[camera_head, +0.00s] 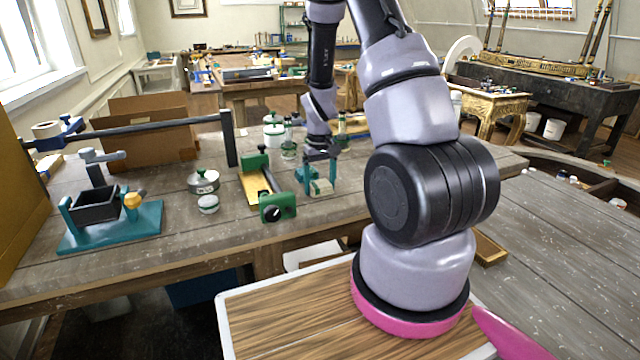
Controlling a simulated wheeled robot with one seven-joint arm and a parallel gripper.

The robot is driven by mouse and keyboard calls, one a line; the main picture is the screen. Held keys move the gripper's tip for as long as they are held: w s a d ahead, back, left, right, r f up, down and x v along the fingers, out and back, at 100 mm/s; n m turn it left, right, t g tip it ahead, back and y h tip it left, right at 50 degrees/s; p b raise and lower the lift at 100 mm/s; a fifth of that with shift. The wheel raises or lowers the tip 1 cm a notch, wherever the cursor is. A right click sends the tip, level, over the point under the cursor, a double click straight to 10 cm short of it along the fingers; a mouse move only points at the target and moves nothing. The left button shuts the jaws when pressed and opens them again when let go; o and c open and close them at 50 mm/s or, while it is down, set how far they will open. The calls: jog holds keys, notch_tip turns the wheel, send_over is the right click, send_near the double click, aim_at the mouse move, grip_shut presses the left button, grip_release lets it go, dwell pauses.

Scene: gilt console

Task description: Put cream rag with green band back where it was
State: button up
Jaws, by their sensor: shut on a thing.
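My gripper (321,178) is over the grey wooden workbench (225,235), right of the green clamp. It points down and is shut on the small cream rag with green band (321,188). The rag is low, at or just above the bench top; I cannot tell whether it touches. My fingers hide part of it.
Left of my gripper are a green clamp (277,207) on a yellow board, a lidded tin (203,181) and a small jar (208,204). A teal stand with a black tray (95,205) is farther left. Jars (274,133) stand behind. The bench front is clear.

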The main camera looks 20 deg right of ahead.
jog(key=o, duration=1.2)
jog(key=shift+f, duration=0.1)
jog(key=shift+o, duration=0.2)
notch_tip(320, 180, up, 12)
notch_tip(320, 180, up, 7)
jog(key=t, duration=0.1)
send_over(319, 184)
jog(key=s+a, duration=0.1)
jog(key=s+a+r+m+t+y, duration=0.1)
jog(key=s+a+r+m+t, duration=0.1)
jog(key=s+r, duration=0.7)
jog(key=s+a+r+m+t+y, duration=0.1)
jog(key=s+a+r+t, duration=0.3)
jog(key=s+r, duration=0.5)
jog(key=shift+s+a+r+m, duration=0.25)
jog(key=shift+r+m, duration=0.05)
jog(key=shift+m, duration=0.3)
